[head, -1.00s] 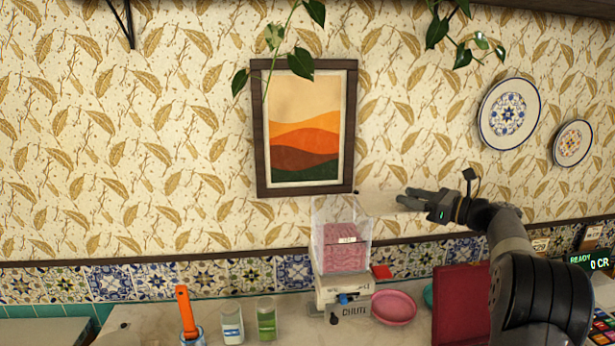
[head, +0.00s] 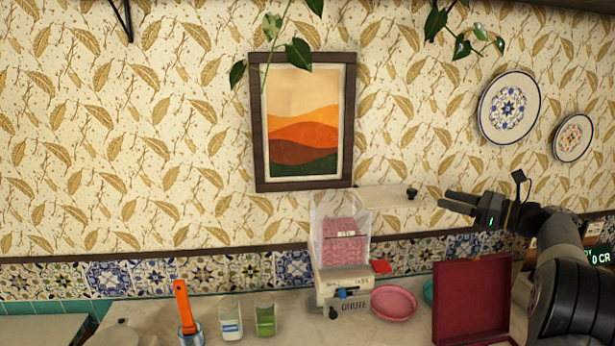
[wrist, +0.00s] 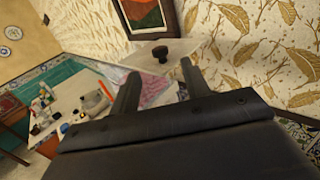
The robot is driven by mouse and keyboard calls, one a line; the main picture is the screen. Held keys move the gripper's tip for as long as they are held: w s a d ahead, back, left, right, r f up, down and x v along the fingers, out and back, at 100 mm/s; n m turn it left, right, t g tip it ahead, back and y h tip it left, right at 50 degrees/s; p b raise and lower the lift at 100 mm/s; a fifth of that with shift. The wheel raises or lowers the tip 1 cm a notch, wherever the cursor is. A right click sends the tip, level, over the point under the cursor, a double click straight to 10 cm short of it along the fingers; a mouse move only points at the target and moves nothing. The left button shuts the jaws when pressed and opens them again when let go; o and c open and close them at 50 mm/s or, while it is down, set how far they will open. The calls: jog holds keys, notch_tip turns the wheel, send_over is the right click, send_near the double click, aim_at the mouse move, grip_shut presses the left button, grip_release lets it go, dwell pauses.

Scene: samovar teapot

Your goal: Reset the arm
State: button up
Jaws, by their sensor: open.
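My gripper (head: 457,202) is open and empty, raised in front of the wallpaper at the right of the head view. It points left, just right of a pale flat panel with a small dark knob (head: 411,193). The panel is beside the top of a clear dispenser (head: 342,238) holding pink contents. In the wrist view my open fingers (wrist: 158,85) point toward the dark knob (wrist: 160,53) on that panel, and nothing is between them.
A dark red open box (head: 472,300) stands below my arm. A pink bowl (head: 394,304), a green jar (head: 265,318), a white-labelled jar (head: 231,322) and a cup with an orange-handled tool (head: 184,308) are on the counter.

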aim_at(410, 191)
jog(key=x, duration=1)
jog(key=shift+w+a+f+p, duration=0.15)
jog(key=shift+f+p, duration=0.05)
jog(key=shift+p, duration=0.2)
jog(key=shift+t+b, duration=0.3)
jog(key=shift+b, duration=0.1)
jog(key=shift+s+a+r+m+h, duration=0.2)
jog(key=shift+s+m+h, duration=0.1)
jog(key=shift+s, duration=0.2)
jog(key=shift+a+r, duration=0.15)
